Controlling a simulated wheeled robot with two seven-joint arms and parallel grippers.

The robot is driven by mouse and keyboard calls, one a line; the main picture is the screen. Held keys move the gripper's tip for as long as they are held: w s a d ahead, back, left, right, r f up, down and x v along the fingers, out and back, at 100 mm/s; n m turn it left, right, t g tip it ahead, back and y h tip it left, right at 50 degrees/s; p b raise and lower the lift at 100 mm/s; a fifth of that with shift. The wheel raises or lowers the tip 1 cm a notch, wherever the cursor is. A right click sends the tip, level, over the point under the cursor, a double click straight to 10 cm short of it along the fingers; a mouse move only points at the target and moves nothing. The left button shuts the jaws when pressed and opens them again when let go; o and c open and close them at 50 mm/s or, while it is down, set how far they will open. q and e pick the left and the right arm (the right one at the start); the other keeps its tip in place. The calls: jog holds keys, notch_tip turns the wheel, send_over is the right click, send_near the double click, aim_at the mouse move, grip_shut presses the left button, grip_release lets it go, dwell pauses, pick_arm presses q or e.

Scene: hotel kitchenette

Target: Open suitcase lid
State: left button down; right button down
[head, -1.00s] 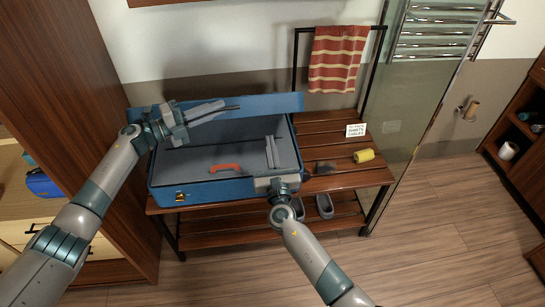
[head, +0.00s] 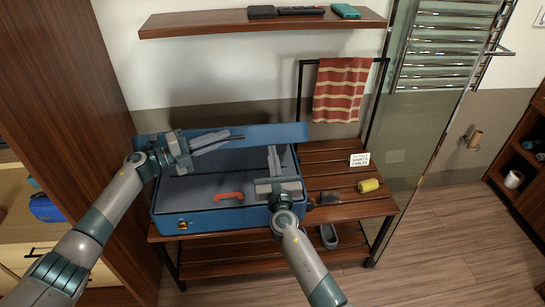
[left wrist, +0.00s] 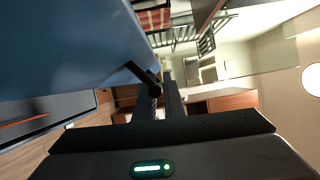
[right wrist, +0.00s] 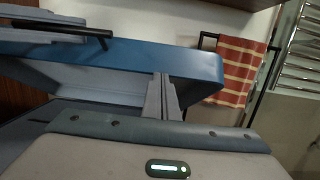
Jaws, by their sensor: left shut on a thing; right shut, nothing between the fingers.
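The blue suitcase (head: 220,220) lies on a slatted wooden rack. Its lid (head: 285,132) is raised along the back, and the grey interior shows. The lid's blue shell and lighter inner side also show in the right wrist view (right wrist: 185,58). My left gripper (head: 212,143) is in front of the lid, shut on a thin black bar (head: 236,138) with a bent end. In the left wrist view the bar (left wrist: 143,74) is close to the blue lid; contact is unclear. My right gripper (head: 273,160) is shut and empty over the case's right side, fingers toward the lid.
A red curved handle-like piece (head: 228,196) lies in the case. A yellow roll (head: 368,185) and a small sign (head: 359,159) are on the rack's right. A glass panel (head: 415,140) stands right of the rack, and a shelf (head: 205,25) hangs above.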

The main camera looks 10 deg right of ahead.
jog(key=shift+w+d+r, duration=0.15)
jog(key=shift+w+r, duration=0.3)
jog(key=shift+r, duration=0.35)
pick_arm(q)
jog(key=shift+d+f, duration=0.1)
jog(key=shift+f, duration=0.25)
pick_arm(e)
jog(key=shift+w+r, duration=0.3)
pick_arm(q)
jog(key=c, duration=2.2)
grip_release()
jog(key=shift+o, duration=0.4)
jog(key=shift+s, duration=0.1)
pick_arm(e)
jog(key=shift+s+r, duration=0.1)
pick_arm(q)
jog(key=shift+r, duration=0.2)
pick_arm(e)
jog(key=shift+s, duration=0.1)
jog(key=shift+a, duration=0.2)
pick_arm(q)
jog(key=shift+r, duration=0.3)
pick_arm(e)
jog(key=shift+s+f, duration=0.1)
jog(key=shift+f, duration=0.35)
pick_arm(q)
jog(key=shift+a, duration=0.3)
pick_arm(e)
jog(key=shift+d, duration=0.1)
